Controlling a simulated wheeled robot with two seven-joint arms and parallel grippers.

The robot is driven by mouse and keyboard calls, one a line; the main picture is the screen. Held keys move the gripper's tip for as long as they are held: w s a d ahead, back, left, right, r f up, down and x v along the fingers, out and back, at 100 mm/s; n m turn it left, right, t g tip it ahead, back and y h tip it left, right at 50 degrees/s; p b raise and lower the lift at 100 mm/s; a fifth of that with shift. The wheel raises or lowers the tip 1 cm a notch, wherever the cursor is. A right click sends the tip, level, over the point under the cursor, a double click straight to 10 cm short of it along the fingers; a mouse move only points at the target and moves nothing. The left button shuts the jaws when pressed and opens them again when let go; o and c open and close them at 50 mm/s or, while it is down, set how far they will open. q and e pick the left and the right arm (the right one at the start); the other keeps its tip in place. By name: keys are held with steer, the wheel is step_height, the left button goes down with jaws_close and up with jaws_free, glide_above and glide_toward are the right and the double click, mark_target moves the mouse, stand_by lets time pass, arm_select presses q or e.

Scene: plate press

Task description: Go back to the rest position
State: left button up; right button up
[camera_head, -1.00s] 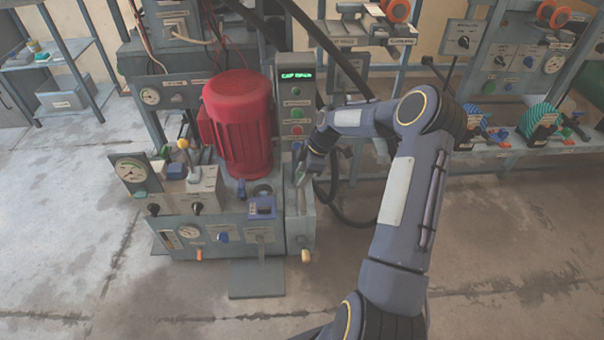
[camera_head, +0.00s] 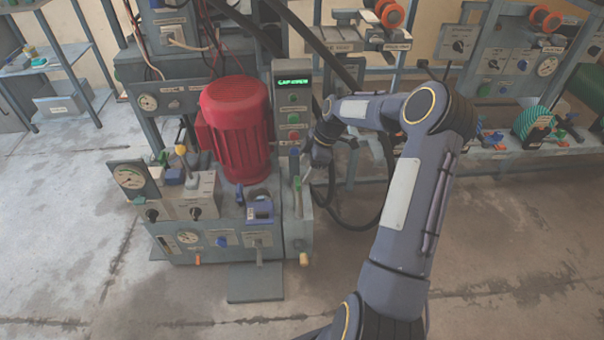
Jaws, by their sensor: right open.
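My right arm comes in from the bottom and bends left toward the press machine. My right gripper (camera_head: 307,172) is open beside the right edge of the machine, near the lever (camera_head: 297,175) below the button panel. I see no object between its fingers, though they are small and partly dark here. The press machine (camera_head: 210,245) stands at left centre with a red motor (camera_head: 236,128) on it. The button panel (camera_head: 292,105) has a lit green display. My left gripper is not in view.
A bench with coloured parts (camera_head: 535,150) stands at the right. Black hoses (camera_head: 375,205) hang behind my arm. A shelf (camera_head: 75,100) stands at the far left. The concrete floor at lower left and lower right is clear.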

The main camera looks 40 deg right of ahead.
steer(key=shift+v, duration=1.2)
